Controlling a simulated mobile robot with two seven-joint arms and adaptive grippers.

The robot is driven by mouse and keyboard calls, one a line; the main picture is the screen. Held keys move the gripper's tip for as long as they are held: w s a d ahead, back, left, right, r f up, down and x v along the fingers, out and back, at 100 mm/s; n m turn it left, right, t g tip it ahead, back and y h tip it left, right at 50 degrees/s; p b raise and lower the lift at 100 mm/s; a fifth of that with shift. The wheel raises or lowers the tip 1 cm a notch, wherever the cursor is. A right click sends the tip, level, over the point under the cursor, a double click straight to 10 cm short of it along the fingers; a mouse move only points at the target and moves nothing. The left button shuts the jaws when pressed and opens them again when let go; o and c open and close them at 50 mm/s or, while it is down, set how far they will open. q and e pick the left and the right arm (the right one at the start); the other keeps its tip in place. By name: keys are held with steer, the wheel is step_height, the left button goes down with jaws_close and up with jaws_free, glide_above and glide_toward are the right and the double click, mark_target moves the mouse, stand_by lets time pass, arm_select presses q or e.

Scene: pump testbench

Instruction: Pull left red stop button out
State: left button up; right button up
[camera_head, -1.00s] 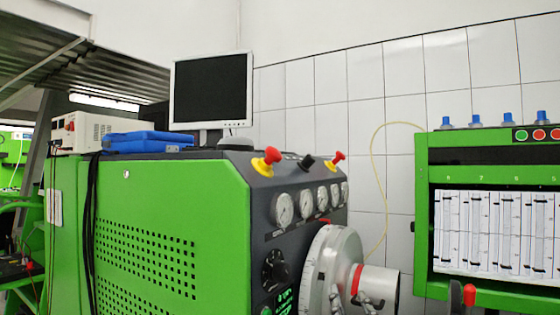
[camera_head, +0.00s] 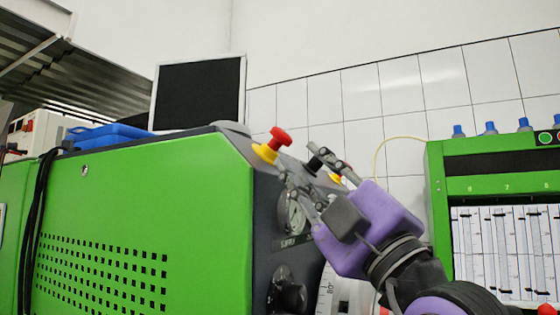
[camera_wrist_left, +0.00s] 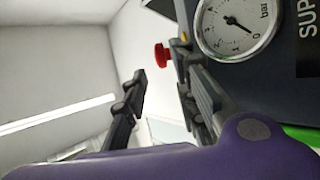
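The left red stop button (camera_head: 281,136) sits on a yellow base (camera_head: 265,152) on the dark sloped top edge of the green pump bench. My left gripper (camera_head: 305,163) is open and empty, just to the right of and slightly below this button. Its fingers point up and left toward it, apart from it as far as I can tell. In the left wrist view a red button (camera_wrist_left: 162,56) shows beyond the two spread fingers (camera_wrist_left: 160,84). The other yellow-based button (camera_head: 335,178) is mostly hidden behind my gripper. My right gripper is not in view.
A pressure gauge (camera_head: 292,217) is partly covered by my gripper; a gauge also fills the upper right of the left wrist view (camera_wrist_left: 237,24). A black knob (camera_head: 287,290) is below. A monitor (camera_head: 198,93) stands behind. A green test panel (camera_head: 437,200) is at the right.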

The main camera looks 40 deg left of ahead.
mark_target(288, 139)
arm_select(q)
steer(key=p+x, duration=0.2)
steer(key=x, duration=0.4)
steer(key=shift+r, duration=0.4)
steer(key=shift+w+a+r+p, duration=0.1)
steer(key=shift+a+r+p, duration=0.15)
steer(key=shift+a+p, duration=0.15)
